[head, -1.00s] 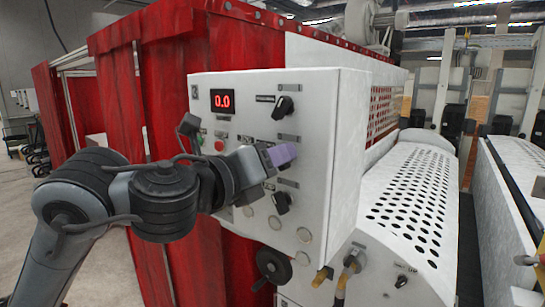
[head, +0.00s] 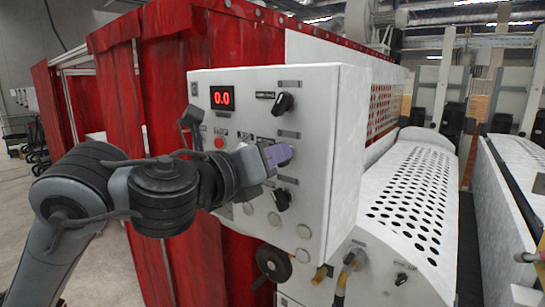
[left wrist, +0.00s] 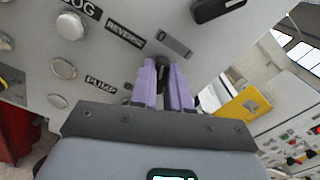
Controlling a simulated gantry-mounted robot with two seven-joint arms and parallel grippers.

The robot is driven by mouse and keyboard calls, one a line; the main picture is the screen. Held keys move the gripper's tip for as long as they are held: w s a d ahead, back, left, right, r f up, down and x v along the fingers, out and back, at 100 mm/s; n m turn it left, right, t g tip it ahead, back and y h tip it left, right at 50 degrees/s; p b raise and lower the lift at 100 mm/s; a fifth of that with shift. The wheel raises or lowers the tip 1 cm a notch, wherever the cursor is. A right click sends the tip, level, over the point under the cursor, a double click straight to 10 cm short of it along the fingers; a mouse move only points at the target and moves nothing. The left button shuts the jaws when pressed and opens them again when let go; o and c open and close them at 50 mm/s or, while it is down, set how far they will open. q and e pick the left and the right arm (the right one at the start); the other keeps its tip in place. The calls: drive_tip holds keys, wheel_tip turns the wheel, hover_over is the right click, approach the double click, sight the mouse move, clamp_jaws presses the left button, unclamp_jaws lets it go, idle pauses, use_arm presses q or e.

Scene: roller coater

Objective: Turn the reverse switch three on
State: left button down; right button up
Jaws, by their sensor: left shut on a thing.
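The control panel (head: 235,130) is a white box with a red 0.0 display and several black rotary switches. My left gripper (head: 279,155) has purple fingers and is at the middle switch of the right-hand column. In the left wrist view, the fingers (left wrist: 167,85) are shut around a dark switch knob (left wrist: 163,70), close to a REVERSE label (left wrist: 125,35). The fingers hide most of this knob, so its setting cannot be read. My right gripper is not in view.
Another black switch (head: 284,104) is above the gripper and one (head: 282,200) is below it. A red button (head: 219,143) and pale round buttons are nearby. A perforated white cover (head: 410,200) stands to the right.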

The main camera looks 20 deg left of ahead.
use_arm(q)
drive_tip(key=m+b, duration=0.1)
drive_tip(key=m, duration=0.4)
drive_tip(key=m+b, duration=0.1)
drive_tip(key=m, duration=0.4)
drive_tip(key=shift+s+d+m+b, duration=0.1)
drive_tip(key=shift+d+m+b, duration=0.1)
drive_tip(key=shift+m+b, duration=0.15)
idle(0.4)
drive_tip(key=c, duration=1.1)
unclamp_jaws()
drive_tip(key=b+v, duration=0.3)
drive_tip(key=v, duration=0.8)
